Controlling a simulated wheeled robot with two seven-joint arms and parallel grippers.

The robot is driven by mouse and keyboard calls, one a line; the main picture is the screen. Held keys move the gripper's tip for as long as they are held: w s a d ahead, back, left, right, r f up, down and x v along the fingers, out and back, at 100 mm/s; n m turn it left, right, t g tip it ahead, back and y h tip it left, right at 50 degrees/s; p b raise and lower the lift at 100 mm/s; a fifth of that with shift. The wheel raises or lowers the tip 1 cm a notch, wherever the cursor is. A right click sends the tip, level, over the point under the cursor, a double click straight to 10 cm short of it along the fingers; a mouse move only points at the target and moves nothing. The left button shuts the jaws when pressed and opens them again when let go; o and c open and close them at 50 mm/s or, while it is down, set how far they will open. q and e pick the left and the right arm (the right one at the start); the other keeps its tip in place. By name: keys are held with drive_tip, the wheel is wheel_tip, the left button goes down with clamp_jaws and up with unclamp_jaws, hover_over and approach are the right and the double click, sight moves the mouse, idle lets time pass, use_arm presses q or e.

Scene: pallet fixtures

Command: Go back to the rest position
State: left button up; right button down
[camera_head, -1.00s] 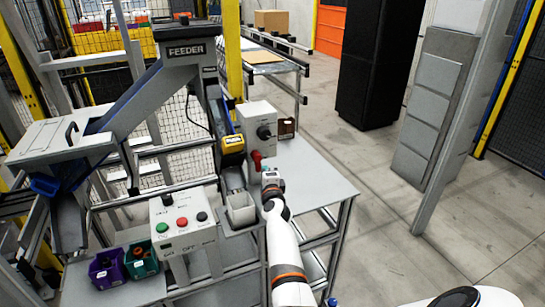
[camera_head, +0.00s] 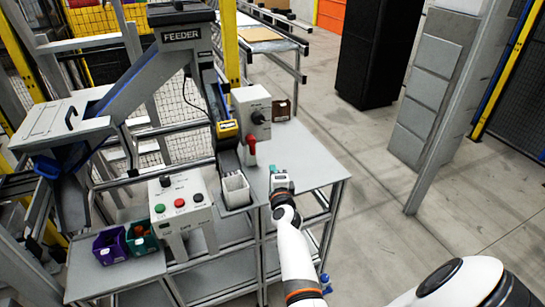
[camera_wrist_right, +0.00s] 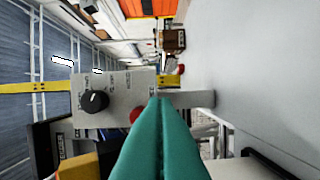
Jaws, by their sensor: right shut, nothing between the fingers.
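My right gripper (camera_head: 281,172) is over the grey table top near its right part, to the right of a white bin (camera_head: 236,190) and below the red lever (camera_head: 251,150). In the right wrist view its teal fingers (camera_wrist_right: 162,135) lie together, shut and empty. Behind them a grey control box (camera_wrist_right: 115,98) with a black knob shows sideways, and the fingers partly hide a red part there. My left gripper is in neither view.
The feeder (camera_head: 182,38) with its chute stands at the left. A button box (camera_head: 181,199), a purple bin (camera_head: 110,245) and a teal bin (camera_head: 142,238) are in front. Open floor lies to the right.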

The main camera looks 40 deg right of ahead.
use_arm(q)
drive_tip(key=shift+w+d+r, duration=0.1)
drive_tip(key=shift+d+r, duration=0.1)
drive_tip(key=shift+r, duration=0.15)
use_arm(e)
drive_tip(key=shift+s+a, duration=0.15)
drive_tip(key=shift+s, duration=0.8)
